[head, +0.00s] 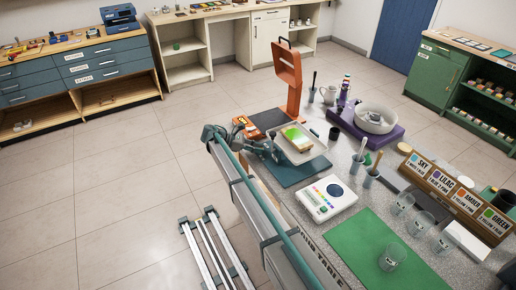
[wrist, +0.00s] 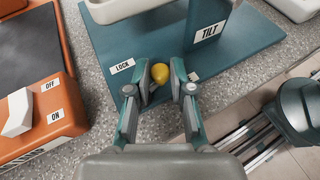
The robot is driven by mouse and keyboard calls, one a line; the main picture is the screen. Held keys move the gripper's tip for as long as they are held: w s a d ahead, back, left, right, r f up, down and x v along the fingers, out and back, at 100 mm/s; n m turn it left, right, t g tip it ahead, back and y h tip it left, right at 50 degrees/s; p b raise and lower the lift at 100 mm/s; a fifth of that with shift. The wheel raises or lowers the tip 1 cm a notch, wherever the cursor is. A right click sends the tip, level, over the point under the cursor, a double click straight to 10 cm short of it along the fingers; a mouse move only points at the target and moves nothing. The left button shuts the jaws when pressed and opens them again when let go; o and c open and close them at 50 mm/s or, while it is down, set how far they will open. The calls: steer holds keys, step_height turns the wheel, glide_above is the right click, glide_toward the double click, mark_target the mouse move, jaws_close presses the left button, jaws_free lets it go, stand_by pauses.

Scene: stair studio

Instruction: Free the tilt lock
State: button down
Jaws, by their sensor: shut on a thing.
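The tilt lock's yellow knob (wrist: 161,72) stands beside the LOCK label (wrist: 122,66) on a teal base (wrist: 235,45). My gripper (wrist: 162,78) is shut on the knob, one finger on each side, and hides whatever is under it. In the head view, my gripper (head: 270,152) reaches over the left edge of the teal base (head: 297,172). A pale tray (head: 312,157) with a yellow-green block sits above that base. The knob cannot be made out in the head view.
An orange machine (head: 288,80) stands behind the base; its ON/OFF switch (wrist: 17,112) shows at left in the wrist view. A white scale-like device (head: 326,198) lies in front. Cups (head: 392,256) and a label rack (head: 455,200) are at right. The green mat (head: 365,250) is mostly bare.

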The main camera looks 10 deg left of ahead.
steer(key=shift+m+g, duration=0.4)
steer(key=shift+g, duration=0.1)
steer(key=c, duration=1.1)
jaws_free()
steer(key=shift+a, duration=0.15)
steer(key=v, duration=1.2)
